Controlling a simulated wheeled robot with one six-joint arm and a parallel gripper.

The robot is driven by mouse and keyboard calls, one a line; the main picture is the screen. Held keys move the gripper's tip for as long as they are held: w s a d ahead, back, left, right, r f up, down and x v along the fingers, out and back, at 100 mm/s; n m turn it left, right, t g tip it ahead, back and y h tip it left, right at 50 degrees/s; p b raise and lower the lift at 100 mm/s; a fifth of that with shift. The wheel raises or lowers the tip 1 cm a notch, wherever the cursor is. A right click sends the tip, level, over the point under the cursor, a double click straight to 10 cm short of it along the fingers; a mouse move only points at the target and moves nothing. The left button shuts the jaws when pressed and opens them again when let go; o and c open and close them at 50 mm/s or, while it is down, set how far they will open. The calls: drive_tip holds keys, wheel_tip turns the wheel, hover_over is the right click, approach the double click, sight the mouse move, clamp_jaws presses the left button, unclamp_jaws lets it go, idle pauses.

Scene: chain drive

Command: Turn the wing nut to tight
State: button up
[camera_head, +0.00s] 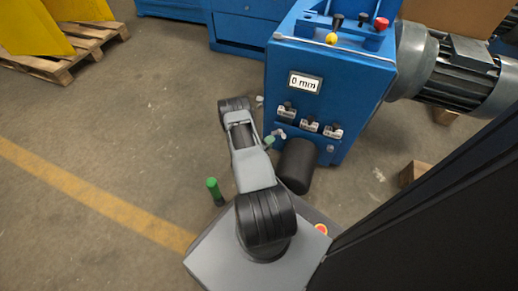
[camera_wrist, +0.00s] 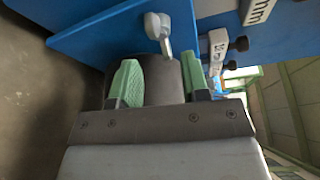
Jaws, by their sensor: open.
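A grey metal piece that looks like the wing nut (camera_wrist: 157,28) shows in the wrist view near the blue plate, with a rounded end and a short stem. My gripper (camera_wrist: 161,82) has its two green fingers spread apart with nothing gripped. The piece lies beyond the fingertips, between their lines but nearer the right finger, apart from both. In the head view, a small light-grey piece (camera_head: 279,133), probably the wing nut, shows at the machine's left front edge. Green on my gripper (camera_head: 268,142) shows just left of it, mostly hidden by my arm. How tight the nut is cannot be told.
The blue machine (camera_head: 348,85) has a "0 mm" display (camera_head: 305,83), several labelled black knobs and a grey motor (camera_head: 460,75) at right. A dark cylinder (camera_head: 298,165) stands close by my gripper.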

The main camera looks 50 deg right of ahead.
drive_tip(key=a+p, duration=0.2)
drive_tip(key=a, duration=0.6)
drive_tip(key=shift+w+r, duration=0.25)
drive_tip(key=shift+w, duration=0.05)
drive_tip(key=shift+a, duration=0.1)
drive_tip(key=w+a+r+m+g+y+p, duration=0.15)
drive_tip(key=r+m+p, duration=0.35)
drive_tip(key=r, duration=0.8)
drive_tip(key=w+a+r+m+g+y+p, duration=0.15)
drive_tip(key=r+m+p, duration=0.45)
drive_tip(key=r, duration=0.7)
drive_tip(key=w+a+r+m+g+y+p, duration=0.1)
drive_tip(key=a+r+m+g+y+p, duration=0.3)
drive_tip(key=r, duration=0.9)
drive_tip(key=s+a+r+m+t+y+p, duration=0.2)
drive_tip(key=a+r+m+p, duration=0.4)
drive_tip(key=r, duration=0.7)
drive_tip(key=s+a+r+m+t+y+p, duration=0.2)
drive_tip(key=a+r+m+t+y+p, duration=0.3)
drive_tip(key=a+r+p, duration=0.4)
drive_tip(key=s+a+r+m+t+y+p, duration=0.1)
drive_tip(key=a+r+m+t+y+p, duration=0.2)
drive_tip(key=r, duration=1.5)
drive_tip(key=a+m+t+p, duration=0.2)
drive_tip(key=a+m+p, duration=0.2)
drive_tip(key=shift+s+a+p, duration=0.15)
drive_tip(key=shift+s+p, duration=0.2)
drive_tip(key=shift+s, duration=0.05)
drive_tip(key=shift+s, duration=0.1)
